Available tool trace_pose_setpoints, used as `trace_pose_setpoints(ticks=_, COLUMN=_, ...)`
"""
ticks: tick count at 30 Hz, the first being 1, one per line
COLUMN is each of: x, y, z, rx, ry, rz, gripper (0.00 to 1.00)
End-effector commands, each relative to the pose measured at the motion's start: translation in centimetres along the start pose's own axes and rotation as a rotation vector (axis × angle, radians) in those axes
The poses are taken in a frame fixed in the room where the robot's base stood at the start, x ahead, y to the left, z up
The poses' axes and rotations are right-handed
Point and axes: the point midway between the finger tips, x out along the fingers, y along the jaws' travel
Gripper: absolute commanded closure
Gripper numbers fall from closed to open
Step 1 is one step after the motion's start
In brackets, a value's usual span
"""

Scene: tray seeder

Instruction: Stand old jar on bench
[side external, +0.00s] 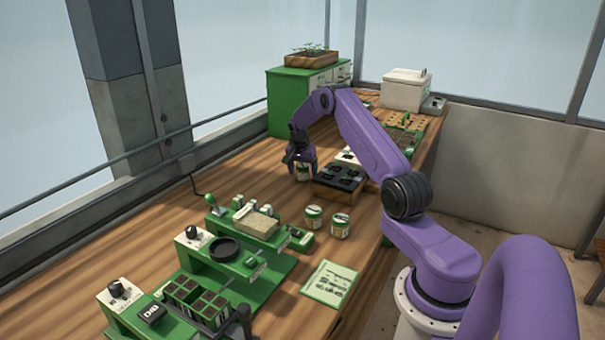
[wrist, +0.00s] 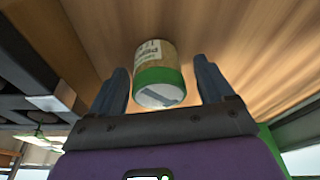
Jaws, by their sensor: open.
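A small jar (wrist: 155,75) has a tan body, a pale printed label and a green end with a grey patch facing the wrist camera. In the side view the jar (side external: 303,173) is on or just above the wooden bench (side external: 265,180), upright as far as I can tell, with its top hidden by my gripper. My gripper (side external: 301,158) points down over it. In the wrist view my gripper (wrist: 162,72) is open, with one dark finger on each side of the jar and a gap visible on both sides. Whether its base touches the bench is not clear.
Two similar jars (side external: 313,217) (side external: 340,226) stand nearer the camera. A dark tray (side external: 340,178) with plants lies just right of my gripper. Green seeder stations (side external: 215,265) fill the front left. A paper sheet (side external: 330,282) lies at front right. Bench left of the gripper is clear.

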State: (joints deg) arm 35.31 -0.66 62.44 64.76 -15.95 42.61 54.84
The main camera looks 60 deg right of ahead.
Motion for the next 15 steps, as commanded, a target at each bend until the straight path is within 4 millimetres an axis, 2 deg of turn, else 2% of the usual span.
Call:
trace_pose_setpoints(ticks=6, x=0.11, y=0.02, z=-0.02, rx=0.0, ry=0.0, rz=0.0, gripper=0.19)
trace_pose_setpoints(ticks=7, x=0.11, y=0.02, z=-0.02, rx=0.001, ry=0.0, rz=0.0, gripper=0.22)
trace_pose_setpoints(ticks=12, x=0.09, y=0.03, z=-0.02, rx=0.001, ry=0.0, rz=0.0, gripper=0.77)
trace_pose_setpoints(ticks=14, x=0.07, y=0.02, z=-0.04, rx=0.001, ry=0.0, rz=0.0, gripper=0.77)
trace_pose_setpoints(ticks=15, x=0.07, y=0.02, z=-0.04, rx=0.001, ry=0.0, rz=0.0, gripper=0.82)
